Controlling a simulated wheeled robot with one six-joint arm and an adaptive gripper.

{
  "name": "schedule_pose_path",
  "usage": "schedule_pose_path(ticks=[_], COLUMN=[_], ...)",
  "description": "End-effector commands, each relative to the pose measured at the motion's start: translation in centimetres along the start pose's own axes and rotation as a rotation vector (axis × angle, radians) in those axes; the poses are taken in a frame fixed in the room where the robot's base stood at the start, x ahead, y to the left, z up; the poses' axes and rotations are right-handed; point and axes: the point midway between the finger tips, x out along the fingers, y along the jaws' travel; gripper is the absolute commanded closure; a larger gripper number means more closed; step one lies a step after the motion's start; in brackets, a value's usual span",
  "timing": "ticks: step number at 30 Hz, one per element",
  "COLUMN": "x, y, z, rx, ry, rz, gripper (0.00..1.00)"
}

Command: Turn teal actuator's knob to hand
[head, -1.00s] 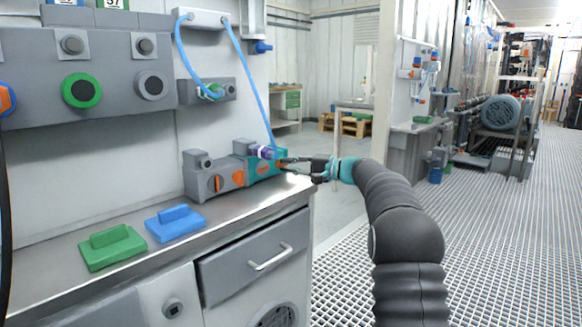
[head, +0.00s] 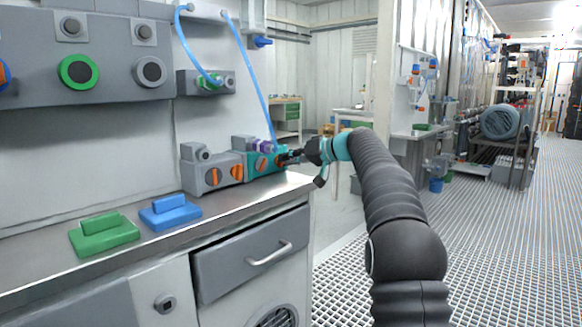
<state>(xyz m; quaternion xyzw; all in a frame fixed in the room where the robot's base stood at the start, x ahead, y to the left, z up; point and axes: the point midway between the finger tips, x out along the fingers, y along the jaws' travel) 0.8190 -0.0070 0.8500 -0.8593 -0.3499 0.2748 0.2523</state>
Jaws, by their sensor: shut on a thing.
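The teal actuator (head: 251,167) stands on the steel bench top, at the right end of the grey actuator block. An orange knob (head: 261,164) shows on its front face. A second orange knob, at the right part of the front, is mostly hidden behind my gripper. My gripper (head: 284,159) reaches in from the right and is shut at this right-hand knob, in front of the teal body. The fingertips are small in view, and the knob's exact turn position cannot be told. A purple part (head: 264,145) sits on top, where the blue hose ends.
The grey actuator (head: 205,178) with orange knobs stands directly left of the teal one. Blue (head: 170,214) and green (head: 104,236) handled blocks lie on the bench (head: 150,252) further left. A blue hose (head: 250,85) hangs down to the teal actuator. The grated floor at right is open.

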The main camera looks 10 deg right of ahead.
Motion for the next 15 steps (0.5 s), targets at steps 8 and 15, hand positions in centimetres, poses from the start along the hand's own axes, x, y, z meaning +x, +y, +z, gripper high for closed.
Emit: schedule_pose_path(ticks=[8, 15], x=[0.63, 0.67], y=[-0.23, -0.25], z=[0.53, 0.56], rx=[-0.225, -0.367], ry=[-0.005, -0.006], rz=[0.086, 0.145], gripper=[1.00, 1.00])
